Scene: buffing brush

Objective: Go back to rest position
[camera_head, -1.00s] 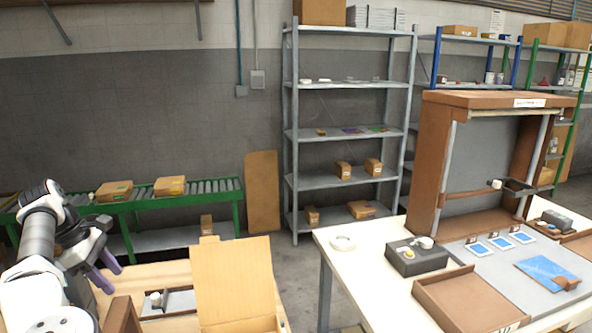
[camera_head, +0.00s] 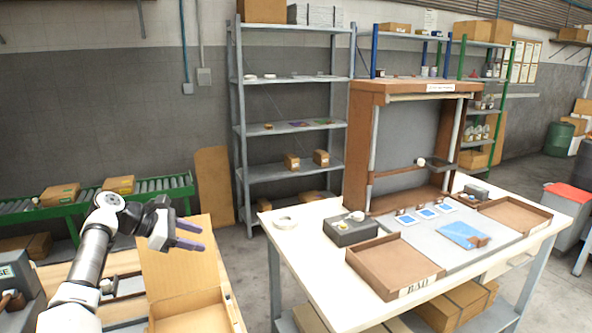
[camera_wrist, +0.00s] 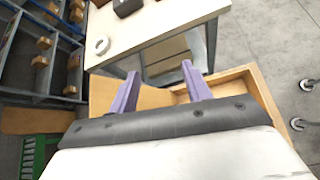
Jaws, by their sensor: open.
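My gripper (camera_head: 190,234) is on the left in the head view, raised in front of an open wooden box (camera_head: 180,278) with its lid up. Its two purple fingers are apart with nothing between them. In the wrist view my gripper (camera_wrist: 160,82) is open and empty, with the wooden box (camera_wrist: 262,92) behind its fingers. The buffing brush cannot be made out for sure in these frames.
A white workbench (camera_head: 300,240) on the right carries a brown tray (camera_head: 395,265), a dark grey box (camera_head: 350,231) and a blue sheet (camera_head: 463,234). A grey shelf rack (camera_head: 290,172) and a green roller conveyor (camera_head: 150,192) stand behind. Floor shows between the tables.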

